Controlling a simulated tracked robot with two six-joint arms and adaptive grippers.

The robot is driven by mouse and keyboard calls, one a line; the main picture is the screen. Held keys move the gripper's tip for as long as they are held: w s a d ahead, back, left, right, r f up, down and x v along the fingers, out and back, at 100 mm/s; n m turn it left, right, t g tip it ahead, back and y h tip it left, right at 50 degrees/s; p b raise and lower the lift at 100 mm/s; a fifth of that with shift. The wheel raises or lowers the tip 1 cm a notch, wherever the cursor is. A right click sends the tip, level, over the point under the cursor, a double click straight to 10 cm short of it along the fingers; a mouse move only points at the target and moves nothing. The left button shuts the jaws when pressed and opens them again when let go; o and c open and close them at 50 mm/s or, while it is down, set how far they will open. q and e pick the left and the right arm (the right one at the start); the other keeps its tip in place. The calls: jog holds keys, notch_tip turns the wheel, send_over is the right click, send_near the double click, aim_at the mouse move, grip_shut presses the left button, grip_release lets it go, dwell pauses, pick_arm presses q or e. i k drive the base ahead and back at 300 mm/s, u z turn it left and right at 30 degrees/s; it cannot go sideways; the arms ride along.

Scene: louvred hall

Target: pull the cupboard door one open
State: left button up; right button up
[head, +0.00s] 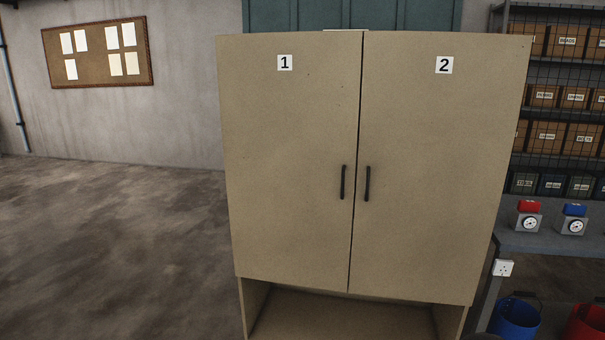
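A tan cupboard with two doors stands upright in the middle of the head view. Door one (285,160) is the left door and carries a white label with a 1. Door two (435,165) is the right door and carries a label with a 2. Both doors look shut, with a narrow dark gap between them. Door one has a dark vertical bar handle (343,182) near its right edge. Door two has a similar handle (367,184) near its left edge. Neither of my grippers is in view.
An open space (340,315) lies under the doors. Bare concrete floor (110,240) is clear at the left. At the right are a shelf of labelled boxes (550,95), a grey bench (555,241), a blue bucket (516,320) and a red bucket (588,325).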

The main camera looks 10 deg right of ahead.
aim_at(289, 101)
jog(key=z, duration=0.05)
jog(key=i, duration=1.15)
jog(key=z, duration=0.75)
